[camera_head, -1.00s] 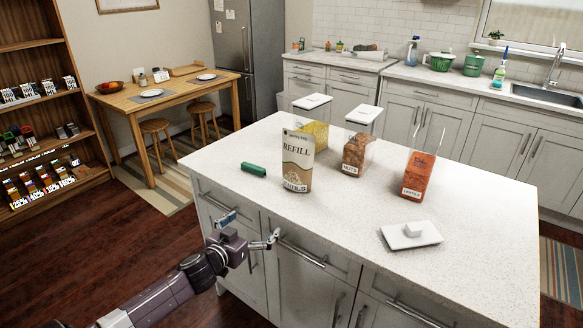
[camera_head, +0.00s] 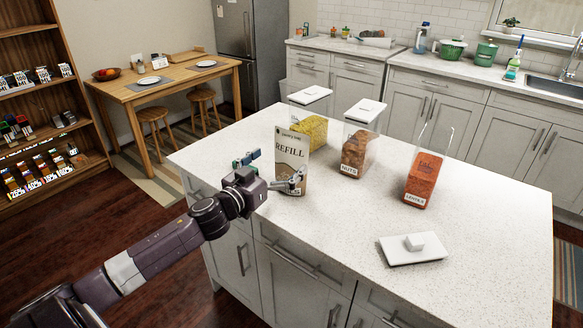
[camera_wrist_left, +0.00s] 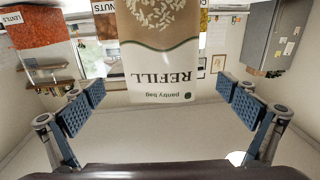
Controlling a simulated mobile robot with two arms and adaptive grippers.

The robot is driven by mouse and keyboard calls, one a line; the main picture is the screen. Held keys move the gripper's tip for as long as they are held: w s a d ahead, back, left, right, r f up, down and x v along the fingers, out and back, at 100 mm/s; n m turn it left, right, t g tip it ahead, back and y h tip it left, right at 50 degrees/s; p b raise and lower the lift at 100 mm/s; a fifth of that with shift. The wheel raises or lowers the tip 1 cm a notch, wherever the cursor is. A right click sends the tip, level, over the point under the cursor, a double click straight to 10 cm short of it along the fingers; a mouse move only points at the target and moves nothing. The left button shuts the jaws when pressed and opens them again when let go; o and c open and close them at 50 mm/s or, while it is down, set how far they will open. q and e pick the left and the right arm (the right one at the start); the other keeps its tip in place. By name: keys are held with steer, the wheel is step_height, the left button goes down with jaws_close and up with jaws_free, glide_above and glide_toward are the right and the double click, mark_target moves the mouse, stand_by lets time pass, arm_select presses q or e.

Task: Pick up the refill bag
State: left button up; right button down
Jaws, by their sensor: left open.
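The refill bag (camera_head: 290,160) is a tan and white pouch that stands upright on the white island counter. Its front reads REFILL. My left gripper (camera_head: 272,170) is open at the bag's near left side, with one finger just in front of the bag's lower part. In the left wrist view, which is upside down, the bag (camera_wrist_left: 160,45) lies centred between the two spread blue finger pads of the left gripper (camera_wrist_left: 160,92). I see a gap on each side of it. My right gripper is not in view.
A lidded clear container of yellow food (camera_head: 312,132) stands just behind the bag. A lidded nuts container (camera_head: 355,155) and an open lentils container (camera_head: 423,180) stand to the right. A white lid (camera_head: 425,258) lies at the front right. The counter's front middle (camera_head: 330,225) is clear.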

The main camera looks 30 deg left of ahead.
mark_target(288, 154)
arm_select(q)
steer(key=shift+w, duration=0.3)
steer(key=w+p, duration=0.1)
steer(key=w, duration=0.3)
steer(key=shift+a, duration=0.1)
steer(key=shift+w+f+p, duration=0.1)
steer(key=shift+w+p, duration=0.25)
steer(key=shift+w, duration=0.2)
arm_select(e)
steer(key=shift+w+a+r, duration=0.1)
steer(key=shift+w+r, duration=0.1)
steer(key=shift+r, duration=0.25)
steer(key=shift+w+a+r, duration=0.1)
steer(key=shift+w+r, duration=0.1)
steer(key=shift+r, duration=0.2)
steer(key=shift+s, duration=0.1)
